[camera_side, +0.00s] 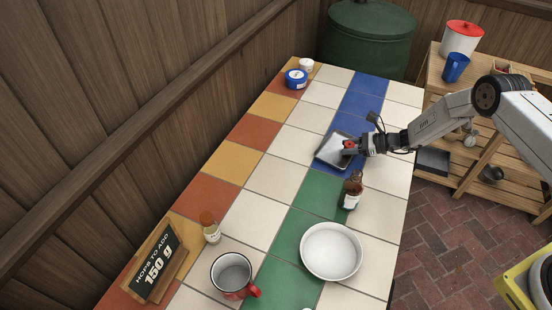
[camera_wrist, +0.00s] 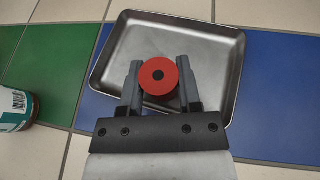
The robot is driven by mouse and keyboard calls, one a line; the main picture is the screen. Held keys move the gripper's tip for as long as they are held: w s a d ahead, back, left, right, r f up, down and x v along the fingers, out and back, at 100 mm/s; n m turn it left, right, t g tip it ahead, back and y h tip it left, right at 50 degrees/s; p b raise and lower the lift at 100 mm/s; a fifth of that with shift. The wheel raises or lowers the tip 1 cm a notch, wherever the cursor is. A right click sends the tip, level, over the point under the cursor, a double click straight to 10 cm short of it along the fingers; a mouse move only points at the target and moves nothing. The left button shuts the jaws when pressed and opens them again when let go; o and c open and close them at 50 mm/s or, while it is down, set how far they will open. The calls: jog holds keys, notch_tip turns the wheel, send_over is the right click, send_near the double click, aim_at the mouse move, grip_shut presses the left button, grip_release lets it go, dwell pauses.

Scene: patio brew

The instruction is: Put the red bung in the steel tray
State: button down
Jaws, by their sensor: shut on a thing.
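The red bung (camera_wrist: 150,86) is a round red disc with a dark centre hole, held between the two fingers of my gripper (camera_wrist: 158,82). My gripper is shut on it and over the steel tray (camera_wrist: 213,42). In the side view, the bung (camera_side: 348,144) shows as a small red spot at the tip of my gripper (camera_side: 350,147), above the near right part of the tray (camera_side: 326,151). The tray is shallow, grey and rectangular, and its visible floor is bare. I cannot tell whether the bung touches the tray floor.
A brown bottle (camera_side: 351,191) stands close to the tray. A white bowl (camera_side: 331,251), a red mug (camera_side: 233,275), a small jar (camera_side: 210,227) and a hops sign (camera_side: 155,262) stand nearer the front.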

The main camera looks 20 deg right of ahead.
jog(key=shift+f, duration=0.3)
jog(key=shift+c, duration=1.4)
grip_release()
jog(key=shift+r, duration=0.2)
jog(key=shift+d+r, duration=0.1)
jog(key=shift+d, duration=0.1)
jog(key=v, duration=1.1)
jog(key=shift+s+d+r, duration=0.1)
jog(key=shift+s+d, duration=0.15)
